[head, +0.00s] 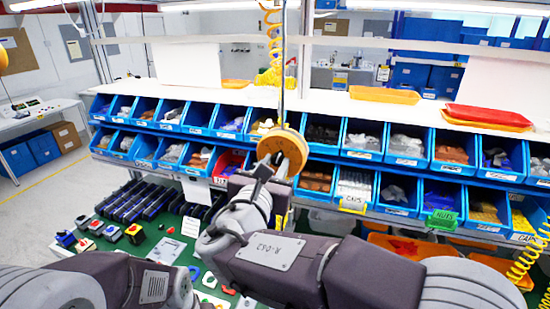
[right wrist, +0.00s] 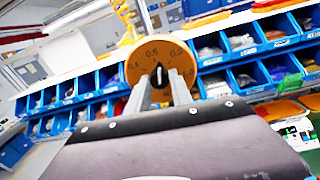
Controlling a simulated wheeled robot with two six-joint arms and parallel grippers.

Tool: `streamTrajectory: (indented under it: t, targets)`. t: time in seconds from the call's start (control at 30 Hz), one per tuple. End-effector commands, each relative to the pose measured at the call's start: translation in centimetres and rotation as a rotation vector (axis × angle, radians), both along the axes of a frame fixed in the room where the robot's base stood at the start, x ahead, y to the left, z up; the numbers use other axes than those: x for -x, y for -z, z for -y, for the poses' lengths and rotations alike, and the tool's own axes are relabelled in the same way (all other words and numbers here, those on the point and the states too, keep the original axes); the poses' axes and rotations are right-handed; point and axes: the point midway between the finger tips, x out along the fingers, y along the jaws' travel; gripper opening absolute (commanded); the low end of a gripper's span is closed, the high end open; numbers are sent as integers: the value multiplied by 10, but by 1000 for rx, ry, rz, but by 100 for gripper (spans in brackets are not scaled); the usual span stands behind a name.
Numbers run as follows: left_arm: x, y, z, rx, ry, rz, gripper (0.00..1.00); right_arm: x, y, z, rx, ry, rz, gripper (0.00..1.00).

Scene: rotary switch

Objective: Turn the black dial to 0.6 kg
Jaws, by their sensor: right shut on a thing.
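A round orange-brown wooden disc (head: 291,148) hangs from a vertical rod above the front of the bin shelves. The fingers and wrist hide part of the dial and lower disc. My left gripper is out of view; only arm links show.
Two rows of blue bins (head: 362,140) with small parts run behind the disc. Orange trays (head: 384,95) and a red tray (head: 487,114) lie on the shelf above. Black rails, small switches (head: 134,233) and other parts lie on the green table (head: 140,249).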

Motion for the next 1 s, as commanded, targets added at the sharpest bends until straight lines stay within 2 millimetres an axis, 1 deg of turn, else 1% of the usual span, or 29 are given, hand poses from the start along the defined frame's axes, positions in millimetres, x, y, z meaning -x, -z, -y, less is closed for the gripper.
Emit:
streamTrajectory:
  t: [0.03,0.2,0.4,0.7,1.0]
  targets:
    - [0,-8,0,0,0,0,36,0,-10,0,31,0,2,0]
    - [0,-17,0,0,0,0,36,0,-9,0,132,1,-30,0]
    - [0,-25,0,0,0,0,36,0,-9,0,212,1,-55,0]
    - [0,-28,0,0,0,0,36,0,-8,0,259,2,-71,0]
    - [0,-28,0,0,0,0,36,0,-7,0,261,2,-71,0]
